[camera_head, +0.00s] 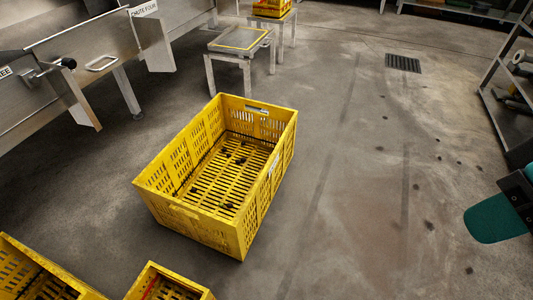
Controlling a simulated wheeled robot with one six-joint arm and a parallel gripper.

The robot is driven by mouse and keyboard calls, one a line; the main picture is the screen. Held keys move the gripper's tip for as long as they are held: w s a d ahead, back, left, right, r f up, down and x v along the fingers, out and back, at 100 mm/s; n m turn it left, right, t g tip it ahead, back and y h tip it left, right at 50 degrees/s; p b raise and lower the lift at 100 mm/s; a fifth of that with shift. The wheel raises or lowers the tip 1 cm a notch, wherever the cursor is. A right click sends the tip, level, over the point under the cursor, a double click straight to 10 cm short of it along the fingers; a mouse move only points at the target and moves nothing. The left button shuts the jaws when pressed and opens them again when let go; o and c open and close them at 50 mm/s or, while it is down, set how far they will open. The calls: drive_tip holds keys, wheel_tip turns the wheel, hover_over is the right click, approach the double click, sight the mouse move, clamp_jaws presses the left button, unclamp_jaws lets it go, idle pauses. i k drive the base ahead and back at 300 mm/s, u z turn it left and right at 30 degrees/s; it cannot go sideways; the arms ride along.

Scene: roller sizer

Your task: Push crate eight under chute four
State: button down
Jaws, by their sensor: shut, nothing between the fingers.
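A large yellow slatted crate (270,180) stands upright on the floor in the middle. It is open on top, with dark bits on its bottom. Its pale labels are too small to read, so I cannot confirm that it is crate eight. Chute four (152,40) is a grey metal chute at the upper left with a "CHUTE FOUR" sign. The crate is on the near right side of the chute, apart from it. My gripper (490,222), teal and dark, shows partly at the right edge. It is shut and empty, well clear of the crate.
A low metal stand (238,42) is beyond the crate, and another behind it holds a yellow crate (272,8). Two more yellow crates (40,275) (165,284) are at the lower left. A rack (505,100) is at right. Floor around a drain (403,63) is open.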

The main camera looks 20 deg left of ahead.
sight(199, 225)
drive_tip(key=z, duration=0.45)
drive_tip(key=i, duration=2.8)
drive_tip(key=u, duration=3.95)
